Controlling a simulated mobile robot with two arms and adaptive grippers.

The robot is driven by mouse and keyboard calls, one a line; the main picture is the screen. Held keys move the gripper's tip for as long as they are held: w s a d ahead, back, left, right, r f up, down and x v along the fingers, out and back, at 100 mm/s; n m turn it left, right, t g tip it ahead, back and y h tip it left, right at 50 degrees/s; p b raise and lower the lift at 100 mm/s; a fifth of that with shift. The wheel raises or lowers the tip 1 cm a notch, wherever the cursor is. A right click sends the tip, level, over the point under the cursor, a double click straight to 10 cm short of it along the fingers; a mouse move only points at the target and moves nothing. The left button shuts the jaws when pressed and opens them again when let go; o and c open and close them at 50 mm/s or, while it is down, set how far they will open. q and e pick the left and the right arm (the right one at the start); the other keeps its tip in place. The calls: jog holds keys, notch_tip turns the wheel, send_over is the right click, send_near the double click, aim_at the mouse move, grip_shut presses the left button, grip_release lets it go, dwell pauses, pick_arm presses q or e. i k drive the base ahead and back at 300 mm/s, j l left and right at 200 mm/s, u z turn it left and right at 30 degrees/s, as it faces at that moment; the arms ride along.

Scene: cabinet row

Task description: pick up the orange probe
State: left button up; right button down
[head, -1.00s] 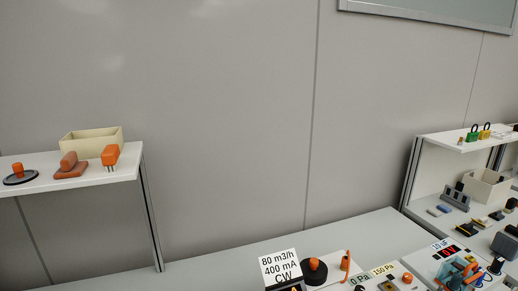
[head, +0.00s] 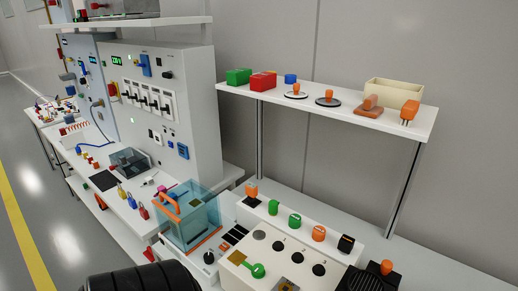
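No item in view is clearly the orange probe. Several orange items show in the head view. An orange two-pronged piece (head: 409,109) stands at the right end of the upper shelf. An orange-handled black disc (head: 327,98) and a reddish-orange block (head: 369,107) are to its left. On the bench below, an orange knob (head: 318,233) and an orange-topped piece (head: 251,192) sit on a pale panel, and an orange knob (head: 386,266) sits on a black base at bottom right.
The shelf (head: 260,93) also holds a cream bin (head: 394,92), a red box (head: 263,81) and a green box (head: 238,76). A clear blue-tinted case (head: 190,217) stands mid-bench. A tall grey cabinet (head: 160,95) stands behind. Floor (head: 55,215) is open at left.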

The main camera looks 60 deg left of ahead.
aim_at(251, 189)
jog(key=u, duration=1.85)
